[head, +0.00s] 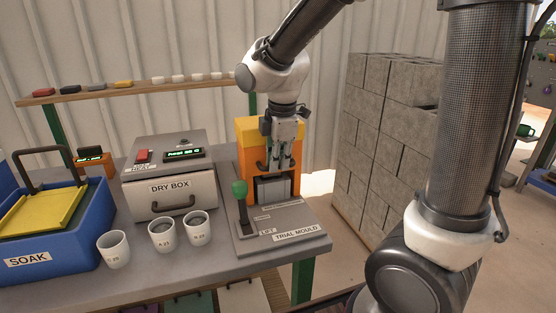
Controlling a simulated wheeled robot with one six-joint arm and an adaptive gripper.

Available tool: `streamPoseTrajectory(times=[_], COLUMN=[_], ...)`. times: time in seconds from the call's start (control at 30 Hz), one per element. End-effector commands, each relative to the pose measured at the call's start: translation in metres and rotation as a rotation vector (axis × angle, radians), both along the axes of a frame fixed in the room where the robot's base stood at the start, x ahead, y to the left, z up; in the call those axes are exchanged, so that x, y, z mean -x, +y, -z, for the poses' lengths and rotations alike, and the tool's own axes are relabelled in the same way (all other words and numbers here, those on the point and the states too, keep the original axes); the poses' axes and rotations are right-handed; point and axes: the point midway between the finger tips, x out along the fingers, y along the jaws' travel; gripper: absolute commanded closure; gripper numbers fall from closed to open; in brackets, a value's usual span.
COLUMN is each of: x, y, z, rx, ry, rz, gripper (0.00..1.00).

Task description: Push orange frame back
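The orange frame (249,178) stands upright at the back of the grey trial mould base (305,221), with a yellow-orange top. A grey metal block or mould part (272,190) sits low in its front opening. My gripper (281,168) points down at the front of the frame, overlapping its opening and hiding part of it. The fingers are small here, and I cannot tell how far apart they are or whether they touch the frame. A dark handle-like piece (262,165) shows on the frame's front, left of the fingers.
A lever with a green knob (239,188) stands left of the frame, beside a "LIFT" label. The dry box (170,190), several cups (161,234) and the blue soak tub (62,252) are further left. Grey blocks (385,130) are stacked at right behind the table.

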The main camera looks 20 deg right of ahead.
Motion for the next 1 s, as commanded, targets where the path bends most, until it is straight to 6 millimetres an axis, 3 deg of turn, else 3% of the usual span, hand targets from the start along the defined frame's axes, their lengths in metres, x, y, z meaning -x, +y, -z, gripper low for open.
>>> streamPoseTrajectory(times=[0.27,0.43,1.0], x=[-0.002,-0.020,-0.156], y=[0.000,0.000,0.000], z=[0.000,0.000,0.000], rx=[0.000,0.000,0.000], ry=[0.000,0.000,-0.001], rz=[0.000,0.002,0.001], gripper=[1.00,1.00,1.00])
